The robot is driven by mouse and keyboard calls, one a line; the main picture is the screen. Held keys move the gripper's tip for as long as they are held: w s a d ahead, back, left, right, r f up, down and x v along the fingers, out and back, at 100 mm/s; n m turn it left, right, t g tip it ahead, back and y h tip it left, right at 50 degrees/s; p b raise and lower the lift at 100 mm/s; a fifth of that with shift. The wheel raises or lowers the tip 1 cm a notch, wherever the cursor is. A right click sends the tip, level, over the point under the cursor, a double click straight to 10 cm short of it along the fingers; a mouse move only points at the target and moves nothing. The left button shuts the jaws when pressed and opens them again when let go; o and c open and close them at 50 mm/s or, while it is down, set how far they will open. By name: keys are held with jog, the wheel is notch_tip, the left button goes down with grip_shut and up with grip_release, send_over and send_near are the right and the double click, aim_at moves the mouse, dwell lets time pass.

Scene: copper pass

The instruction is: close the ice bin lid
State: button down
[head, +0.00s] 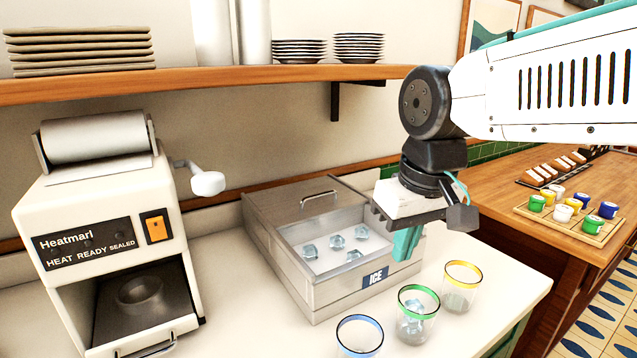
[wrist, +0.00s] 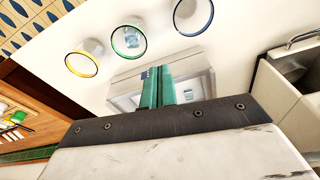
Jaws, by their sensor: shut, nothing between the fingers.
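The ice bin (head: 317,291) is a grey steel box with an ICE label, standing on the white counter. Its lid (head: 283,204), with a bar handle (head: 319,196), sits over the rear part, and the front part is open. Several ice cubes (head: 336,242) show inside. My gripper (head: 405,246) is over the bin's front right part, its teal fingers pointing down, together and empty. In the wrist view the shut fingers (wrist: 158,88) show in front of the bin (wrist: 193,60), hiding part of it. I cannot tell whether they touch it.
Glasses with blue (head: 360,337), green (head: 416,314) and yellow (head: 461,287) rims stand before the bin; the green-rimmed one holds ice. A white Heatmarl machine (head: 110,215) stands left. A wooden shelf (head: 220,82) runs above. A board of colored cups (head: 570,218) lies right.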

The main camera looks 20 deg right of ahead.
jog(key=w+r+n, duration=0.1)
jog(key=w+r, duration=0.3)
jog(key=w, duration=1.1)
jog(key=t, duration=0.2)
send_over(316, 206)
jog(key=shift+n+y, duration=0.3)
jog(key=shift+n, duration=0.1)
notch_tip(316, 206, down, 9)
jog(key=shift+r, duration=0.1)
